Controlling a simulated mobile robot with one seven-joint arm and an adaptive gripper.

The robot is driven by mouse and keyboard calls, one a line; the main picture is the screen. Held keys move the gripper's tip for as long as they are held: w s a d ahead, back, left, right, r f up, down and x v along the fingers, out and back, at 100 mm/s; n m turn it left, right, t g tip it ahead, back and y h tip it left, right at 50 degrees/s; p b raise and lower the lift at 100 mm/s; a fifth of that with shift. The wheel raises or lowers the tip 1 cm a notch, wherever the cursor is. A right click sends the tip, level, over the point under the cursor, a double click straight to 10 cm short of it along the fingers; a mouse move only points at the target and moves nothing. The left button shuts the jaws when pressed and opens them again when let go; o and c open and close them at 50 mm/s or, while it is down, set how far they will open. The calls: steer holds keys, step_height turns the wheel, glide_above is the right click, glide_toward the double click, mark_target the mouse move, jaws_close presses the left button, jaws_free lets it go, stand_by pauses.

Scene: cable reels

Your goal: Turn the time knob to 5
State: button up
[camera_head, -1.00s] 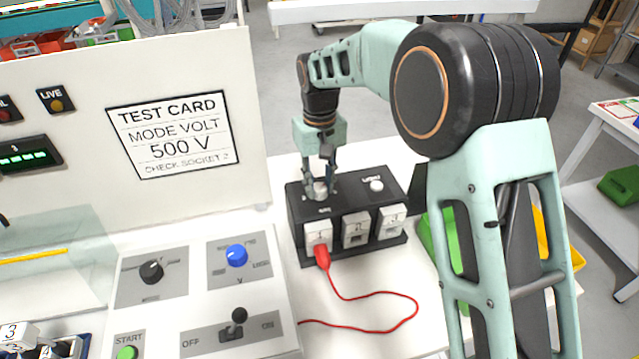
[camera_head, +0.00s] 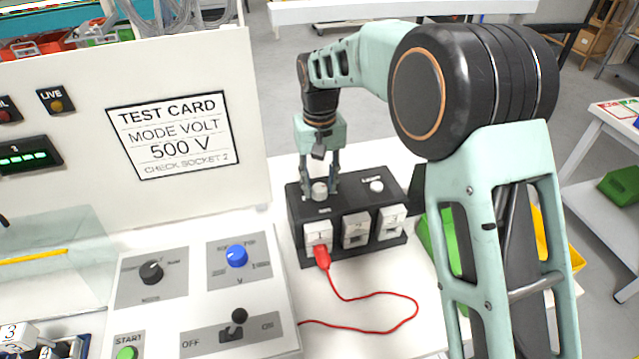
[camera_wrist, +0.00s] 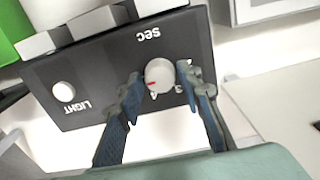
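The time knob is the round whitish knob (camera_head: 319,190) on top of the black box (camera_head: 347,190), by the "SEC" label. In the wrist view the knob (camera_wrist: 160,75) shows a red mark on its lower left edge, near a partly hidden scale digit. A "3" is readable beside the knob; other digits are covered by the fingers and knob. My gripper (camera_head: 320,186) points down at the knob. In the wrist view its fingers (camera_wrist: 160,82) stand on either side of the knob, with what looks like a small gap on each side.
A second white knob labelled "LIGHT" (camera_head: 376,185) is on the same box. White sockets numbered 1 to 3 line its front, with a red plug (camera_head: 322,257) in socket 1. A control panel (camera_head: 200,300) stands to the left, below the test card (camera_head: 173,135).

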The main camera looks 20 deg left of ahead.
mark_target(320, 187)
steer(key=shift+o, duration=0.7)
step_height(320, 187, up, 12)
stand_by(0.4)
